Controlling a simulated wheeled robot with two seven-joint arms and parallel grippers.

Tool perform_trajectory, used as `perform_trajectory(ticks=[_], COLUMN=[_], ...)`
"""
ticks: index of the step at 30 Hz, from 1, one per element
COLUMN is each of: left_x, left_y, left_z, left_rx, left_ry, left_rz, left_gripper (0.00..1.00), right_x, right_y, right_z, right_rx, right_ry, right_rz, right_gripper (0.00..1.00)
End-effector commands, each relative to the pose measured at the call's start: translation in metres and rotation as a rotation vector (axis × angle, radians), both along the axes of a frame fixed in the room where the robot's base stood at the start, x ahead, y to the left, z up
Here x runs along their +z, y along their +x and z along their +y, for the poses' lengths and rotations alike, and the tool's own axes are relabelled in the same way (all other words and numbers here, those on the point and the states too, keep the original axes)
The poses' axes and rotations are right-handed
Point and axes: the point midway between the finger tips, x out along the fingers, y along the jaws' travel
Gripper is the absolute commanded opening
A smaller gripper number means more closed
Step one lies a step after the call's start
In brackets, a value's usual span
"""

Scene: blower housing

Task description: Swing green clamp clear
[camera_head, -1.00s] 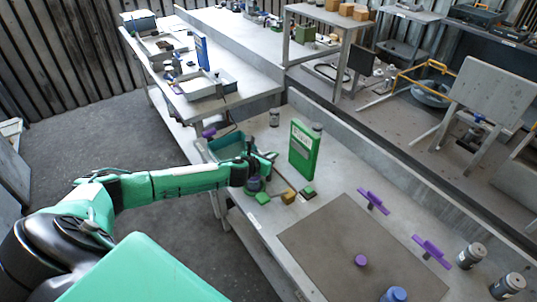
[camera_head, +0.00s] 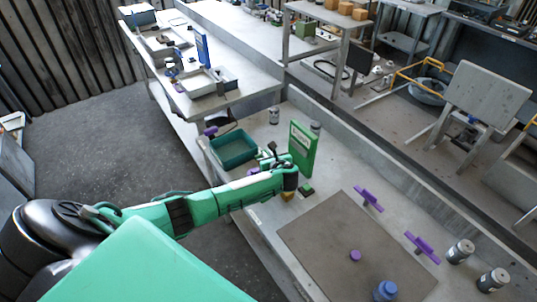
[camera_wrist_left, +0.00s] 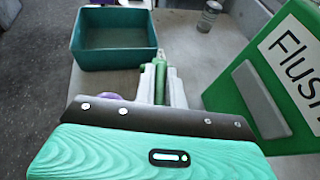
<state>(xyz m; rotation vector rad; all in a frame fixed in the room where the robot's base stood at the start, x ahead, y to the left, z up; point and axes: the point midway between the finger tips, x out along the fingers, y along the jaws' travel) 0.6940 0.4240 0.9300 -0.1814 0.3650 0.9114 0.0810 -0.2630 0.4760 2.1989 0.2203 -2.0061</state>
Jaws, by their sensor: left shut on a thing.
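My left gripper (camera_head: 269,154) is beside the upright green panel with a white label (camera_head: 302,149), on its left side. In the left wrist view the two grey fingers (camera_wrist_left: 160,85) are closed on a narrow green piece (camera_wrist_left: 160,78), which looks like part of the green clamp. The rest of the clamp is hidden by the fingers and wrist. The label reads "Flush" in the left wrist view, where the panel (camera_wrist_left: 243,112) stands close on the right. I cannot tell whether gripper and panel touch. My right gripper is not in view.
A teal bin (camera_head: 233,135) stands behind the gripper. A small green block (camera_head: 306,188) and a yellow block (camera_head: 287,196) lie near the forearm. Grey canisters (camera_head: 460,251) stand at right.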

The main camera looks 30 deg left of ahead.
Motion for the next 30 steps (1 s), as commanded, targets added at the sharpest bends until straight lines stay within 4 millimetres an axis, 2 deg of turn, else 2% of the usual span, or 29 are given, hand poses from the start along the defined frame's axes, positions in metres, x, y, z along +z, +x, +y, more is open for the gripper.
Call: perform_trajectory(ticks=[12, 29, 30], left_x=[0.0002, 0.0002, 0.0003], left_y=[0.0007, 0.0003, 0.0003], left_z=[-0.0001, 0.0010, 0.0010], left_rx=[0.206, 0.238, 0.238], left_ry=[0.000, 0.002, 0.002], left_rz=[0.000, -0.001, -0.001], left_gripper=[0.00, 0.00, 0.14], right_x=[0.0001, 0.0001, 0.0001], right_y=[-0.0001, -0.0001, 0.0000], right_z=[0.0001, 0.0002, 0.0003], right_rx=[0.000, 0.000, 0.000], right_ry=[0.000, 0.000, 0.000], right_rz=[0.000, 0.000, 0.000], right_gripper=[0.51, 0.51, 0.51])
